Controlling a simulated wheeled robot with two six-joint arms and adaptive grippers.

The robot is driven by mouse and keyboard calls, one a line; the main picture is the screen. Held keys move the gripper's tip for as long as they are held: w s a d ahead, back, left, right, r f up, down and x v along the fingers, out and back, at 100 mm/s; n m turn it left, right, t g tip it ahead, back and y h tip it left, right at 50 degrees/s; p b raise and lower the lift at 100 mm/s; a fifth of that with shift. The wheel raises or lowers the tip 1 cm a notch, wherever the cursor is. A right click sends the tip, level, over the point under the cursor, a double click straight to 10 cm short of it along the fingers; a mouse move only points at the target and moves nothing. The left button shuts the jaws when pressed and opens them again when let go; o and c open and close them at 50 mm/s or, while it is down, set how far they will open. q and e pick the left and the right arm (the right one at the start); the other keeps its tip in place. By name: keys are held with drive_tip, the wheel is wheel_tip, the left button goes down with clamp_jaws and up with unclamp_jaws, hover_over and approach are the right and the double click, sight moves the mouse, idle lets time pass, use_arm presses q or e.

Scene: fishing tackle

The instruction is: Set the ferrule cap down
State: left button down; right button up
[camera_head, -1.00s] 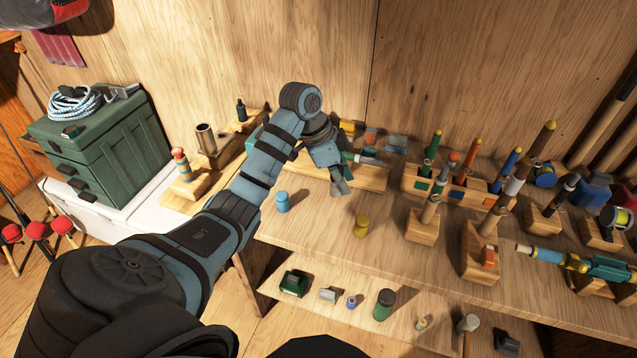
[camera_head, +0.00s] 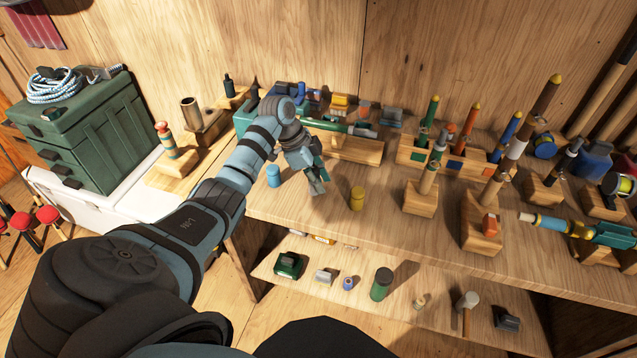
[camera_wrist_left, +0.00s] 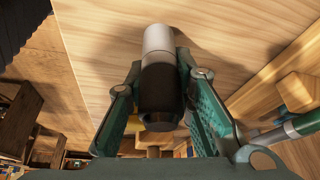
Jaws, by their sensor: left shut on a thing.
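My left gripper (camera_head: 317,188) is shut on the ferrule cap (camera_wrist_left: 160,85). In the left wrist view the cap is a short cylinder, dark at the near end and pale grey at the far end, between the two green fingers. In the head view the cap is hardly visible behind the fingers. The gripper is over the workbench (camera_head: 310,222), between a blue cylinder (camera_head: 273,176) and a yellow cylinder (camera_head: 357,198). Whether the cap touches the wood cannot be told. My right gripper is not in view.
Wooden rod stands (camera_head: 420,203) are to the right. A wooden block with a green rod (camera_head: 350,148) lies behind the gripper. A lower shelf (camera_head: 340,268) holds small items. Bare bench lies in front of the two cylinders.

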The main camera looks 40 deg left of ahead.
use_arm(q)
drive_tip(key=shift+f, duration=0.5)
drive_tip(key=c, duration=1.4)
unclamp_jaws()
drive_tip(key=p+v, duration=0.1)
drive_tip(key=v, duration=1.1)
